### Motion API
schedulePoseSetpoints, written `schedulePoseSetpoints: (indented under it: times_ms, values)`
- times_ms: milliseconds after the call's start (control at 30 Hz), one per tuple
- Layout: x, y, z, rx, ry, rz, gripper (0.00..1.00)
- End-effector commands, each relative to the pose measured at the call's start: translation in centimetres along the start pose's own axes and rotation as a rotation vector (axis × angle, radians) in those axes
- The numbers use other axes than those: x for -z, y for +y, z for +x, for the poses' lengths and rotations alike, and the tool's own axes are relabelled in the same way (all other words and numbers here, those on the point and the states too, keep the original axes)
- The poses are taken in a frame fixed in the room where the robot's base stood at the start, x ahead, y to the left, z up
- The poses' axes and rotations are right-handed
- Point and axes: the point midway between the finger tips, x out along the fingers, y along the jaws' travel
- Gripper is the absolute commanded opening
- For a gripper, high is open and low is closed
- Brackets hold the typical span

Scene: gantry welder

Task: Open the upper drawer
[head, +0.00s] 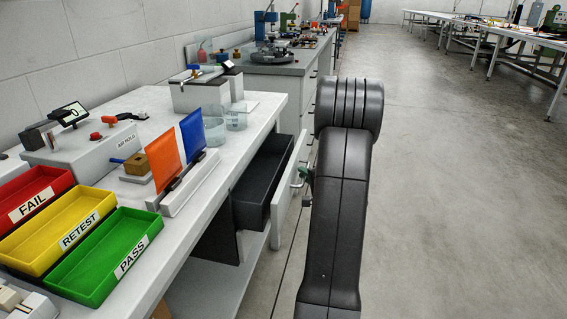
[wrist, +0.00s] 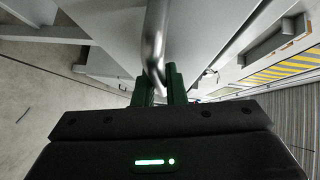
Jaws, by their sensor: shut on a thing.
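The drawer (head: 291,192) under the near white workbench stands pulled out. Its pale front is well clear of the bench, and its dark, empty-looking inside (head: 262,178) shows behind it. A metal bar handle (head: 298,179) is on the front. My gripper (head: 306,173) is at this handle, mostly hidden behind my dark arm in the head view. In the wrist view the shiny handle (wrist: 154,45) runs down between the green fingers of my gripper (wrist: 158,84), which are shut on it. I cannot make out a second drawer below.
Red, yellow (head: 62,232) and green (head: 105,258) trays lie on the workbench (head: 190,215), with an orange and a blue plate in a holder. Another bench with drawers (head: 290,85) stands behind. The concrete floor (head: 460,200) to the right is clear.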

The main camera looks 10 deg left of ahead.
Motion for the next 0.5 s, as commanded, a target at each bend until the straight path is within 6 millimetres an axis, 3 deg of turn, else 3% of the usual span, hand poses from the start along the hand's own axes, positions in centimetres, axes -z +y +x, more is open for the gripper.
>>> schedulePoseSetpoints:
  times_ms: [33, 200, 500]
  values:
    - [1.5, -0.2, -1.5, -0.007, 0.008, 0.006, 0.00]
    - [5.0, 0.8, -5.0, -0.004, 0.008, 0.006, 0.00]
    - [9.4, 2.4, -9.4, -0.003, 0.004, 0.003, 0.00]
